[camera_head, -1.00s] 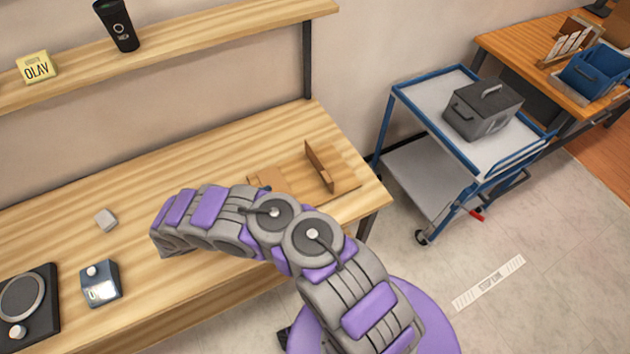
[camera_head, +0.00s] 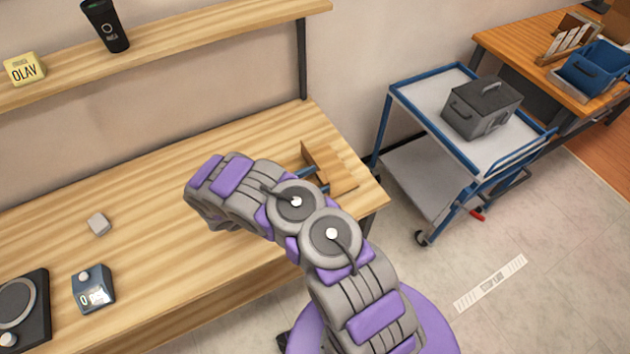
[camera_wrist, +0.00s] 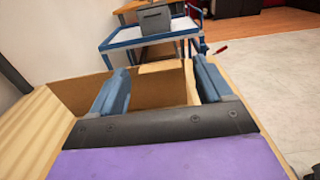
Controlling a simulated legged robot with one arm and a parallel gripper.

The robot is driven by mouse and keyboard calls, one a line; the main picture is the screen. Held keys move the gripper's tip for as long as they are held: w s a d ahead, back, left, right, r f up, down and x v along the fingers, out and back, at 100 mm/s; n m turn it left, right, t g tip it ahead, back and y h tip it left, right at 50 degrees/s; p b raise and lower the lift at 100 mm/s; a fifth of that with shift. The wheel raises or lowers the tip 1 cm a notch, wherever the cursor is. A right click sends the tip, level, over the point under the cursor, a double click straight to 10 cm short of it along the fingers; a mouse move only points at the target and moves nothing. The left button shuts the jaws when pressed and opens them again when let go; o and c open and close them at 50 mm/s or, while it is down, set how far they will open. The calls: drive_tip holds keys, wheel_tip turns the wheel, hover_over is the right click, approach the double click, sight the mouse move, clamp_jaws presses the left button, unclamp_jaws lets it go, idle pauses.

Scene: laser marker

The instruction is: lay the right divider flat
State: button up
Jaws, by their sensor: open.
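A brown wooden divider (camera_head: 318,157) stands at the right end of the workbench in the head view. A lighter flat piece (camera_head: 342,178) shows beside it, and I cannot tell how far the divider leans. My gripper (camera_head: 316,178) is open, its two blue fingers reaching right to the divider. In the wrist view my gripper (camera_wrist: 160,78) has its fingers spread wide, with a brown panel (camera_wrist: 152,95) in front of and between them. I cannot tell whether the fingers touch it. My arm hides the parts to the left.
The wooden workbench (camera_head: 150,215) holds a small grey block (camera_head: 98,223), a blue box (camera_head: 93,288) and a dark round-topped device (camera_head: 20,305), all well left of my gripper. A blue cart (camera_head: 430,110) with a grey case (camera_head: 482,108) stands beyond the bench's right end.

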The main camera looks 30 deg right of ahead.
drive_tip(key=shift+d, duration=0.2)
drive_tip(key=shift+a, duration=0.1)
drive_tip(key=shift+a, duration=0.15)
drive_tip(key=shift+c, duration=0.2)
drive_tip(key=shift+d, duration=0.2)
drive_tip(key=c, duration=0.6)
clamp_jaws()
